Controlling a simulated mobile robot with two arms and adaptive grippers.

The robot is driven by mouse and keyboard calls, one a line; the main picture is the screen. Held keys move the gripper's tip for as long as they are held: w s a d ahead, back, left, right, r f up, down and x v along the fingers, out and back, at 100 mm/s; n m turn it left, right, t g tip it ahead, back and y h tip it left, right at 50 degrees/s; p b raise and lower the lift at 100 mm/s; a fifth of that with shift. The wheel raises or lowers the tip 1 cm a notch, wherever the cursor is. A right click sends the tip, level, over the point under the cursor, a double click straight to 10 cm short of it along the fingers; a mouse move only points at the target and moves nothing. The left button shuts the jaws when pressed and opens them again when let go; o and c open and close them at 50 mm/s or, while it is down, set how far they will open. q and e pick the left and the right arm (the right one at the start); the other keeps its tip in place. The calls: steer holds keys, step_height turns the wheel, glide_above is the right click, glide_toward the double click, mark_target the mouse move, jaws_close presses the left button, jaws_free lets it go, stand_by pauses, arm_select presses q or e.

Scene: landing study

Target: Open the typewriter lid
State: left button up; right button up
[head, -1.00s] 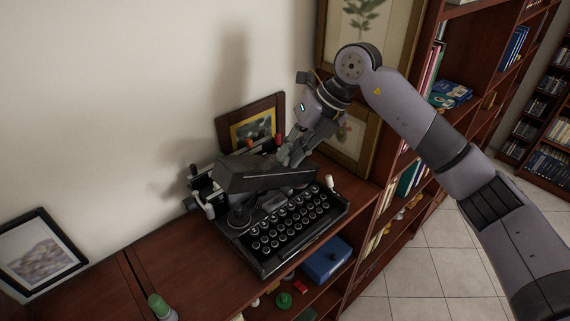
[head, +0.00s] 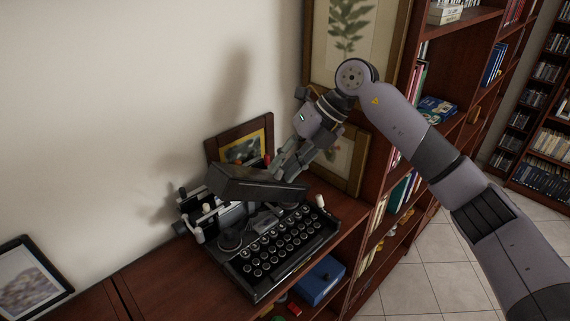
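The black typewriter (head: 270,250) stands on the wooden shelf top against the wall, its round keys facing the front right. Its lid (head: 252,187) is tilted up over the body, with a gap showing the mechanism beneath. My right gripper (head: 285,172) comes down from the upper right and is at the lid's right end, by the rear edge. Its fingertips are partly hidden by the lid and I cannot tell whether they are open or shut. My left gripper is out of the picture.
A small picture frame (head: 240,142) stands close behind the typewriter, and framed plant prints (head: 350,40) stand behind my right gripper. A bookcase (head: 400,150) is on the right. A blue box (head: 320,281) sits on a lower shelf.

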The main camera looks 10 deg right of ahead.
steer(key=shift+o, duration=0.9)
steer(key=v, duration=1.2)
